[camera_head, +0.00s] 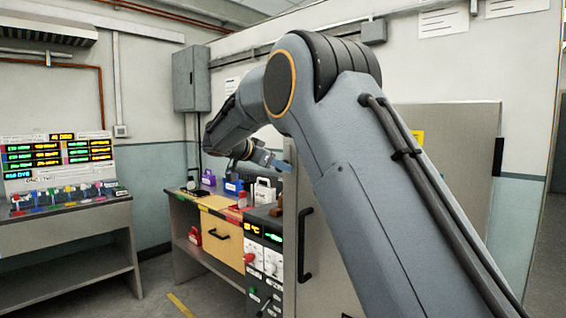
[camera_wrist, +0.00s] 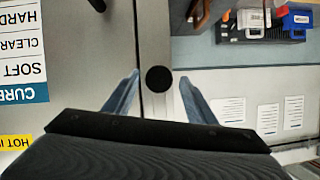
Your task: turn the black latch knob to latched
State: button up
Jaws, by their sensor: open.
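The black latch knob (camera_wrist: 158,79) shows in the wrist view as a round dark disc on a narrow grey upright strip. I see no pointer or mark on it, so I cannot tell which way it is turned. My gripper (camera_wrist: 159,76) is open, with one bluish finger on either side of the knob and a visible gap to each. I cannot tell how far the fingertips are from the strip in depth. In the head view my gripper (camera_head: 282,164) reaches toward the grey cabinet's left edge; I cannot make out the knob there.
The grey cabinet (camera_head: 455,150) has a black bar handle (camera_head: 305,245). A bench with a yellow drawer (camera_head: 221,236) stands to its left, with a purple box (camera_head: 208,177) on top. A display console (camera_head: 60,155) stands far left. Floor between them is clear.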

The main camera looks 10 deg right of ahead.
jog(key=shift+w+d+f, duration=0.1)
jog(key=shift+w+d, duration=0.05)
jog(key=shift+c, duration=0.4)
